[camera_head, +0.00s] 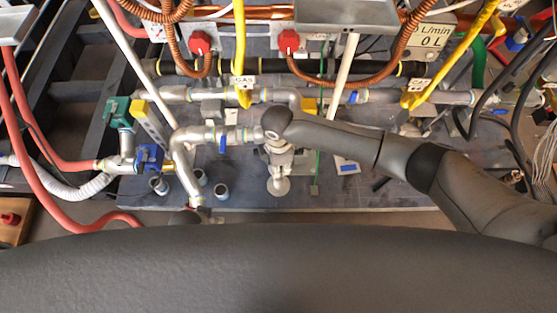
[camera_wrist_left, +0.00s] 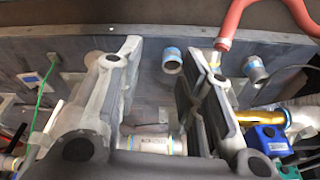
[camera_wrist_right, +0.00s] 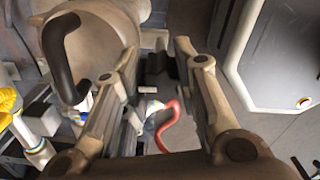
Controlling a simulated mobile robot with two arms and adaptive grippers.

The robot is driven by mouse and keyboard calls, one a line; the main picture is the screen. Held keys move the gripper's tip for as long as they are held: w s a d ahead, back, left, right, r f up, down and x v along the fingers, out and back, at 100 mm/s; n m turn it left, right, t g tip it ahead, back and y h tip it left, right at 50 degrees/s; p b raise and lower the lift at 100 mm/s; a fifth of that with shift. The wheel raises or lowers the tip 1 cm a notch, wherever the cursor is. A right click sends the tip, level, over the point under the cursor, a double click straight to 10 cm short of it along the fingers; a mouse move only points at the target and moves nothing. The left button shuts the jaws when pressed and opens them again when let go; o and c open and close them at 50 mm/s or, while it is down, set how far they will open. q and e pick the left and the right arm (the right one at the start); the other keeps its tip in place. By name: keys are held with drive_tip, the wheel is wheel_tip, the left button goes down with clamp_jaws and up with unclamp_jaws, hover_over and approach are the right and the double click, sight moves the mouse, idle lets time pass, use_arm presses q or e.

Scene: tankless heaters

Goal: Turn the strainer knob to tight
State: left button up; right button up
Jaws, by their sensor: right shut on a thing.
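I cannot pick out the strainer knob for certain. In the left wrist view my left gripper (camera_wrist_left: 162,52) has its fingers wide apart, with a labelled pipe (camera_wrist_left: 157,145) behind them.
A blue valve (camera_head: 150,157) and a green one (camera_head: 117,111) stand on pipes at the left. Open pipe stubs (camera_head: 222,191) stand below. Yellow pipes (camera_head: 415,98), red hoses (camera_head: 65,215) and black cables (camera_head: 470,115) crowd the area. A pale cylinder (camera_wrist_right: 88,45) is beside the right gripper.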

use_arm(q)
drive_tip(key=shift+s+f, duration=0.2)
drive_tip(key=shift+f, duration=0.3)
drive_tip(key=shift+s+f, duration=0.2)
drive_tip(key=shift+f, duration=0.3)
use_arm(e)
drive_tip(key=shift+s, duration=0.1)
drive_tip(key=o, duration=1.1)
drive_tip(key=shift+c, duration=0.2)
wheel_tip(320, 180, up, 12)
